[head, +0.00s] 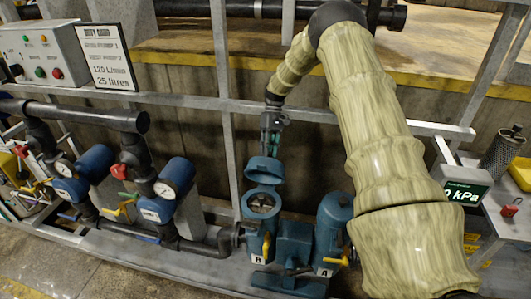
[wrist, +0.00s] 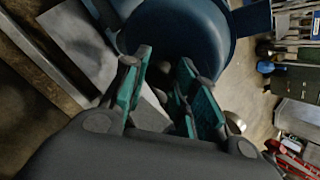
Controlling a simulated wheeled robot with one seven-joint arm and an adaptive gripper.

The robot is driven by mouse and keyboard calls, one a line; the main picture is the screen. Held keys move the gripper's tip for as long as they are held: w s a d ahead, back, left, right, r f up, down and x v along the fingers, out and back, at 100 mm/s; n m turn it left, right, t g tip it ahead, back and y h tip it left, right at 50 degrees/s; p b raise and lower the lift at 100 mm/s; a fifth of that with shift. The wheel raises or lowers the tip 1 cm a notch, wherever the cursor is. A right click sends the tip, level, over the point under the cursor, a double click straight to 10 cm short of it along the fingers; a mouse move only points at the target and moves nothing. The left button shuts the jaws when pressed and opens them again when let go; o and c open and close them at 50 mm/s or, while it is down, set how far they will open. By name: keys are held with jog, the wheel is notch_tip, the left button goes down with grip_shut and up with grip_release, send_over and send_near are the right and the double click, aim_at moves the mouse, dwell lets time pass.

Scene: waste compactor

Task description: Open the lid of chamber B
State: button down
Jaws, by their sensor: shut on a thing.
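The lid of chamber B (head: 264,172) is blue and round and stands tilted up at the back of chamber B (head: 250,208). The chamber's mouth is uncovered, with a grey part (head: 262,203) showing inside. My gripper (head: 268,152) reaches down from above and is shut on the lid of chamber B at its upper edge. In the wrist view my gripper (wrist: 163,62) has its teal fingers against the large dark blue lid (wrist: 185,35). The exact contact is dark and hard to see.
Chamber A (head: 334,210) stands covered to the right, with a yellow lever (head: 345,256). Another yellow lever (head: 266,246) is on chamber B's front. A grey rail (head: 190,98) runs behind. A kPa display (head: 464,192) and a mesh cylinder (head: 503,150) are on the right.

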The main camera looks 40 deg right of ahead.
jog(key=shift+d+f, duration=0.25)
jog(key=shift+f, duration=0.15)
jog(key=c, duration=1.1)
grip_release()
jog(key=shift+d, duration=0.1)
jog(key=shift+w+f, duration=0.1)
jog(key=shift+w, duration=0.1)
jog(key=shift+r, duration=0.2)
notch_tip(320, 180, up, 10)
jog(key=shift+f, duration=0.1)
jog(key=shift+c, duration=0.2)
